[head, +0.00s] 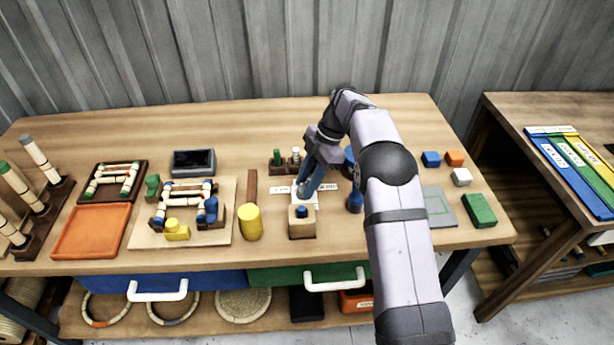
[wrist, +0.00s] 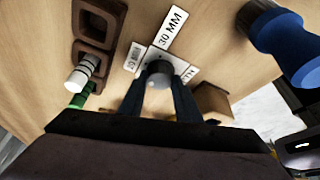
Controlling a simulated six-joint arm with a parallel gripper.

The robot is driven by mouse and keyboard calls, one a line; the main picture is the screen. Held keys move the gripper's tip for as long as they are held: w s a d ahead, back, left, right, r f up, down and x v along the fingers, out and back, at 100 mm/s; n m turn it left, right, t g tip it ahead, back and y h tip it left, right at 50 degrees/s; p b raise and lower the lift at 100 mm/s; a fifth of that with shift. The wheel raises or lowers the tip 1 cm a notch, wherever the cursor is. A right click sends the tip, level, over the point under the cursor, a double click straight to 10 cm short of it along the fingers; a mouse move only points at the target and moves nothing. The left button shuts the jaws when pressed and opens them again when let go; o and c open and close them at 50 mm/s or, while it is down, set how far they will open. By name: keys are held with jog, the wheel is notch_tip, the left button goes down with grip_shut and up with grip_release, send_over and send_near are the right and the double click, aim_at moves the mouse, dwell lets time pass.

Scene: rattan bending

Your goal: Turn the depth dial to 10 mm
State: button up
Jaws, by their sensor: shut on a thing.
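The depth dial is a grey round knob (wrist: 157,70) on a white plate, in the middle of the wrist view. White labels lie around it: one reads 30 MM (wrist: 170,28), a smaller one beside it (wrist: 134,58) is hard to read, and a third (wrist: 189,75) is partly hidden. My gripper (wrist: 159,88) points down at the dial, its two dark blue fingers on either side of the knob, shut on it. In the head view my gripper (head: 304,190) stands over the white dial plate (head: 309,202) and hides the knob. I cannot tell the dial's setting.
A wooden block with a blue top (head: 301,222) stands just in front of the dial. A brown rack with green and white pegs (head: 285,160) is behind it. Blue pieces (wrist: 280,40) stand to the right. A yellow cylinder (head: 250,222) stands to the left.

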jog(key=shift+w+a+r+n+g+h+p, duration=0.1)
jog(key=shift+n+g+h+p, duration=0.2)
jog(key=shift+n+p, duration=0.85)
jog(key=shift+w+r+n+g+h+p, duration=0.1)
jog(key=shift+n+g+h+p, duration=0.15)
jog(key=shift+n+p, duration=0.9)
jog(key=shift+f+n+g+p, duration=0.25)
jog(key=shift+n+p, duration=0.15)
jog(key=shift+p, duration=0.3)
jog(key=shift+s, duration=0.1)
jog(key=o, duration=1.1)
jog(key=shift+c, duration=0.2)
jog(key=shift+r, duration=0.1)
notch_tip(320, 180, up, 10)
jog(key=p, duration=0.7)
jog(key=shift+p, duration=0.35)
